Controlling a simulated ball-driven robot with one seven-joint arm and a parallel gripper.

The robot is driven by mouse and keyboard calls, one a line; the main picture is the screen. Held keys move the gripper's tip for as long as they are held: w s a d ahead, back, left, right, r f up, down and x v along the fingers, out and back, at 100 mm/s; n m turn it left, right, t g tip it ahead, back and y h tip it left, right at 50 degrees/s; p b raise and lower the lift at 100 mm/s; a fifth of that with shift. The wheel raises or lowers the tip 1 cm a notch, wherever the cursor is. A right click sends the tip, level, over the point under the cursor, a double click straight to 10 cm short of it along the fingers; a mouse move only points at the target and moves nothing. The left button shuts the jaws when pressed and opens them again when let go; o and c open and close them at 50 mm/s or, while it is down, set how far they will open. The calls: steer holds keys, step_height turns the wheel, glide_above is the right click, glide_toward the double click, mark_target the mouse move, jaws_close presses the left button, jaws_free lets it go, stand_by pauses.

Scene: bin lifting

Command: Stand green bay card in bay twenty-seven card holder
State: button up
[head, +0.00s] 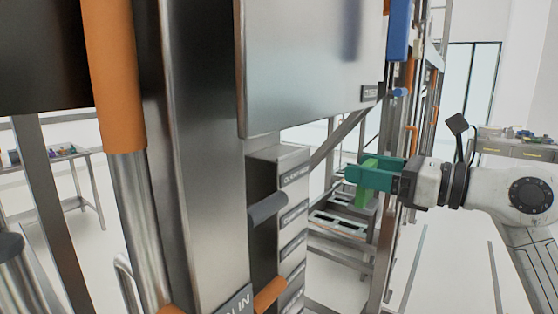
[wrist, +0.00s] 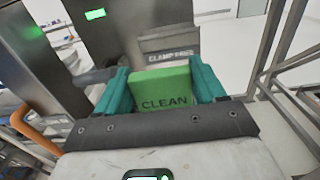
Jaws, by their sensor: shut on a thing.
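The green bay card (wrist: 163,92) is a thick green block with the word CLEAN on its face. My gripper (wrist: 160,72) has teal fingers, one on each side of the card, and is shut on it. In the head view the card (head: 367,190) hangs from the teal fingers of my gripper (head: 357,168), right of the large metal machine and clear of it. I cannot make out a bay twenty-seven card holder in either view.
A steel machine housing (head: 315,65) stands left of my gripper. Below it is a stack of labelled metal boxes (head: 292,205) with grey and orange handles. A metal frame (wrist: 282,50) stands close on the right in the wrist view. Pale open floor (head: 450,275) lies below.

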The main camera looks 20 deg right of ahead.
steer(key=r, duration=0.1)
steer(key=s+a+r, duration=0.1)
steer(key=r, duration=0.1)
steer(key=r+b, duration=0.1)
steer(key=r, duration=0.1)
steer(key=shift+s+a+r, duration=0.2)
steer(key=shift+a, duration=0.1)
steer(key=shift+a+r, duration=0.15)
steer(key=shift+r, duration=0.15)
steer(key=p+x, duration=0.1)
steer(key=x, duration=0.4)
steer(key=r+p+x, duration=0.1)
steer(key=p+x, duration=0.1)
steer(key=x, duration=0.4)
steer(key=r+p+x, duration=0.1)
steer(key=p+x, duration=0.1)
steer(key=x, duration=0.3)
steer(key=shift+w+r, duration=0.2)
steer(key=shift+w, duration=0.4)
steer(key=shift+w+d+f+p, duration=0.15)
steer(key=shift+w+p, duration=0.2)
steer(key=shift+w, duration=0.35)
steer(key=shift+w+d+f+p, duration=0.2)
steer(key=shift+w+p, duration=0.15)
steer(key=shift+w, duration=0.35)
steer(key=shift+w+d+f+p, duration=0.15)
steer(key=shift+w+p, duration=0.2)
steer(key=shift+w, duration=0.4)
steer(key=shift+f, duration=0.25)
steer(key=shift+s+f, duration=0.1)
